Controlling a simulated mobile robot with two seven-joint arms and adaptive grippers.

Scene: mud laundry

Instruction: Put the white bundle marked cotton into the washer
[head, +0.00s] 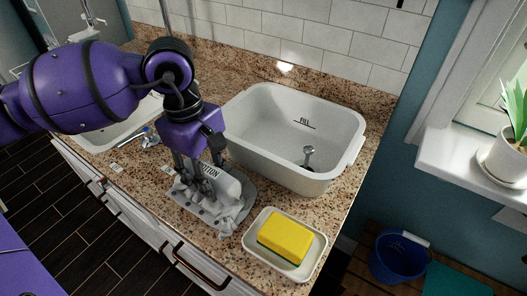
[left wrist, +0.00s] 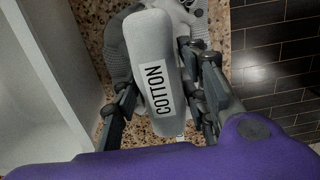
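My left gripper (head: 198,177) is pointed down at the bundle. Its fingers (left wrist: 160,105) lie close along both sides of it; whether they press on it I cannot tell. My right gripper is not in view. No washer is clearly visible.
A large white tub (head: 256,147) marked FILL stands behind the bundle. A yellow sponge (head: 285,238) sits in a white dish (head: 312,262) at the front. Crumpled grey cloth (head: 228,214) lies beside the bundle. A blue bucket (head: 396,260) stands lower right.

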